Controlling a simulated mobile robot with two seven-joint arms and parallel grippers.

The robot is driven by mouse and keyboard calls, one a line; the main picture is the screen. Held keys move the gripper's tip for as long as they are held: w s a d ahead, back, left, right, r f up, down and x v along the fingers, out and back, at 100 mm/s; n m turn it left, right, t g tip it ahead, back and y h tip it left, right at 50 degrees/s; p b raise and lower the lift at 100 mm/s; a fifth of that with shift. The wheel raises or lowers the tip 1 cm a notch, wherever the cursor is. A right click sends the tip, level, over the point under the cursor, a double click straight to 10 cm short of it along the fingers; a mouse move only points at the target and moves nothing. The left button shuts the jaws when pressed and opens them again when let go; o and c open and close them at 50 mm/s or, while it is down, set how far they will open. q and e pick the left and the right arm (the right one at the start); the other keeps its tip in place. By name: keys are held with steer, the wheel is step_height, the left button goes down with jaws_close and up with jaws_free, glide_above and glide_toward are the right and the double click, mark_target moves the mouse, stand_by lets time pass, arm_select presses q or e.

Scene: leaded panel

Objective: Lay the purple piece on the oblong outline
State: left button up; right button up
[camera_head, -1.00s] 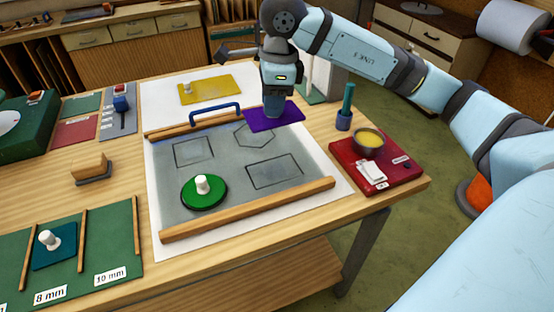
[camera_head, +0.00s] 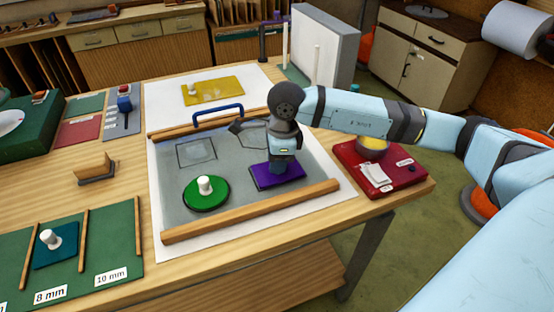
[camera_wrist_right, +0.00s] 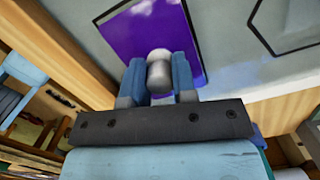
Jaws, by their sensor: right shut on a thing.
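The purple piece (camera_head: 290,175) is over the oblong outline on the grey panel (camera_head: 225,160), near the front wooden strip; it hides that outline almost wholly. I cannot tell whether it touches the panel or hovers just above. My right gripper (camera_head: 275,167) is above the piece. In the right wrist view, the fingers (camera_wrist_right: 159,75) are shut on the white knob (camera_wrist_right: 159,62) of the purple piece (camera_wrist_right: 140,30). My left gripper is not in view.
A green disc (camera_head: 213,199) with a white knob lies left of the purple piece. A square outline (camera_head: 196,151) on the panel is empty. A yellow piece (camera_head: 225,91) lies behind the blue handle (camera_head: 217,113). A red tray (camera_head: 395,184) stands to the right.

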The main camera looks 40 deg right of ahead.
steer(key=shift+f, duration=0.1)
steer(key=o, duration=0.8)
steer(key=shift+r, duration=0.25)
step_height(320, 180, up, 12)
steer(key=d, duration=0.1)
steer(key=shift+s, duration=0.35)
steer(key=shift+d+f, duration=0.1)
